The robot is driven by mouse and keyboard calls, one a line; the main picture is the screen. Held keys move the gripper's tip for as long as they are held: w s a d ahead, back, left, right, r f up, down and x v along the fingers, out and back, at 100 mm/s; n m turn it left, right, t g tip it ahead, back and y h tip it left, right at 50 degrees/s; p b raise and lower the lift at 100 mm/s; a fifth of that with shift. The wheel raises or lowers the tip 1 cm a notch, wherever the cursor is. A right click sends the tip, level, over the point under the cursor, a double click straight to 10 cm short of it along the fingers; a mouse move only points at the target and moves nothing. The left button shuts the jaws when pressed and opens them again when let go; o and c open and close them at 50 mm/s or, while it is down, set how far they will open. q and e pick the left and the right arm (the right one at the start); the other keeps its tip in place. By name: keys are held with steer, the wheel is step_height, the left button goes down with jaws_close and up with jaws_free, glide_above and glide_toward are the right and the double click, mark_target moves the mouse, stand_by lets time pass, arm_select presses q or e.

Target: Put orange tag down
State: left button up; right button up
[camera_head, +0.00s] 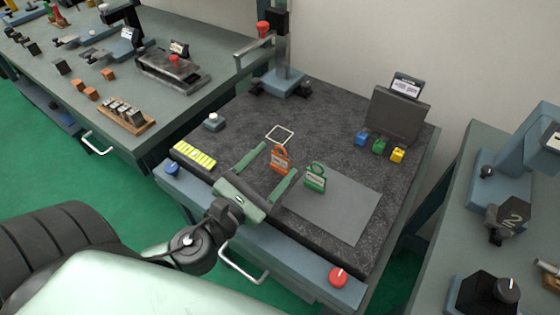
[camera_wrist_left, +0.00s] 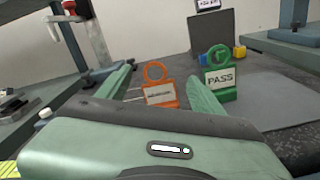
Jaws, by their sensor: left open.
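The orange tag (camera_head: 279,160) stands upright on the dark speckled table top, just right of a white outlined square (camera_head: 281,135). It has a ring on top and a pale label; it also shows in the left wrist view (camera_wrist_left: 158,94). My left gripper (camera_head: 273,160) is open, with one finger on each side of the orange tag. In the left wrist view its fingers appear apart from the tag. A green tag (camera_head: 315,181) reading PASS stands upright to the right, at the edge of a grey mat (camera_head: 345,209). My right gripper is not in view.
Blue, green and yellow blocks (camera_head: 379,146) sit before a dark panel (camera_head: 400,112) at the back right. A post with a red knob (camera_head: 263,29) stands at the back. A yellow strip (camera_head: 194,154) lies at the left edge, and a red knob (camera_head: 338,276) is on the front.

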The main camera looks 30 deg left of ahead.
arm_select(q)
steer(key=w, duration=0.1)
steer(key=w+p, duration=0.1)
steer(key=w, duration=0.1)
steer(key=shift+w+d+r, duration=0.15)
steer(key=shift+w+r, duration=0.05)
steer(key=shift+w, duration=0.1)
steer(key=shift+w+f, duration=0.1)
steer(key=shift+w, duration=0.2)
steer(key=shift+c, duration=0.4)
jaws_close()
step_height(320, 180, up, 14)
steer(key=r+p, duration=0.1)
steer(key=p, duration=0.4)
step_height(320, 180, up, 5)
steer(key=p, duration=0.6)
glide_above(283, 150)
steer(key=shift+w, duration=0.15)
